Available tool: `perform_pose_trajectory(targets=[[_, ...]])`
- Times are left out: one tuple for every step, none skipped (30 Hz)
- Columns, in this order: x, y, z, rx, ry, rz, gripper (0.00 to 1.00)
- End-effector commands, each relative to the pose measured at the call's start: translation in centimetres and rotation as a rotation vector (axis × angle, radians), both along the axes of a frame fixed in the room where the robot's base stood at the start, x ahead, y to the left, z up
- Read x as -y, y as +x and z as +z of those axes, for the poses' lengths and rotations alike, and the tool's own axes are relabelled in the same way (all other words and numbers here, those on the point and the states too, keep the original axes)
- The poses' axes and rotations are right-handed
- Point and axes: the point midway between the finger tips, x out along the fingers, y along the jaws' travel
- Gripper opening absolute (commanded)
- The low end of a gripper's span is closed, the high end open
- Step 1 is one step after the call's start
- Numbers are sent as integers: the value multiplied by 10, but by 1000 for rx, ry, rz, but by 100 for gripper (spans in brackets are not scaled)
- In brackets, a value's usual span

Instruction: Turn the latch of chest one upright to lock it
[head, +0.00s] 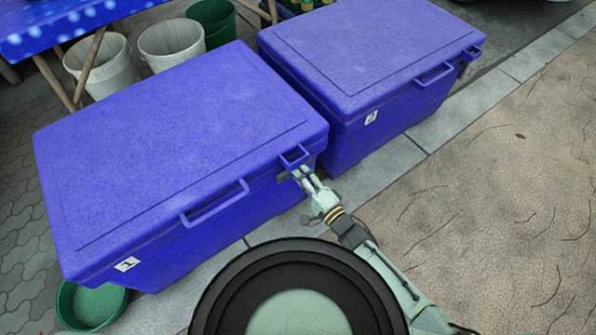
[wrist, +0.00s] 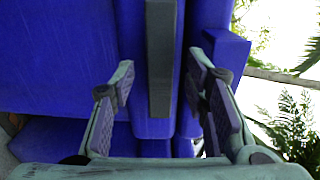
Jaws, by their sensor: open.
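Chest one is the blue chest (head: 180,140) on the left in the head view, with its lid down and a small white number label (head: 127,264) low on its front. Its latch (head: 294,156) is a blue loop at the right end of the front, by the lid edge. My gripper (head: 302,174) is right at this latch. In the wrist view my gripper (wrist: 163,84) is open, with one finger on each side of a dark upright bar (wrist: 160,65), apparently part of the latch. Gaps show on both sides of the bar. The latch's exact angle is hard to tell.
A second blue chest (head: 365,45) with a white label stands close on the right. White buckets (head: 101,65) and a green bucket (head: 212,20) stand behind. A green basin (head: 92,303) sits at the front left. Open paved ground (head: 480,210) lies to the right.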

Motion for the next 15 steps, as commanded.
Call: perform_pose_trajectory(targets=[[-4, 5, 1, 2, 1, 0, 42], [-5, 7, 1, 2, 1, 0, 42], [-7, 9, 0, 1, 1, 1, 42], [-7, 10, 0, 0, 0, 0, 42], [-8, 11, 0, -1, -1, 0, 42], [-8, 11, 0, -1, -1, 0, 42], [-8, 12, 0, -1, -1, -1, 42], [-9, 12, 0, -1, -1, -1, 42], [-9, 12, 0, -1, -1, -1, 42], [-8, 12, 0, -1, -1, -1, 42], [-8, 12, 0, -1, -1, -1, 42], [-8, 12, 0, -1, -1, -1, 42], [-8, 12, 0, -1, -1, -1, 42], [-9, 12, 0, -1, -1, -1, 41], [-9, 12, 0, -1, -1, -1, 38]])
